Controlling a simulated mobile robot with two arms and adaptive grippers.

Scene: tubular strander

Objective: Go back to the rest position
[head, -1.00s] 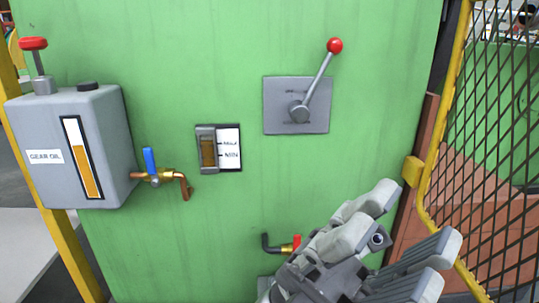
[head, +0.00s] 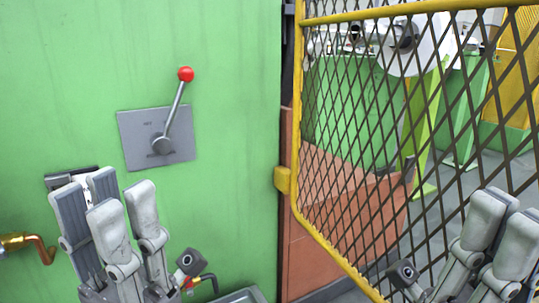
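My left gripper (head: 107,205) is at the lower left, its fingers pointing up and spread with a gap between them. Nothing shows in it. It stands in front of the green machine panel (head: 230,120) and covers most of the level gauge (head: 70,177). My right gripper (head: 492,235) is at the lower right corner in front of the mesh, partly cut off by the picture edge. Its opening cannot be made out. The red-knobbed lever (head: 175,105) on its grey plate tilts up and right, clear of both grippers.
A yellow-framed mesh guard (head: 375,120) stands on the right, with a brownish block (head: 350,210) and other machinery behind it. A brass pipe fitting (head: 20,243) is at the left edge.

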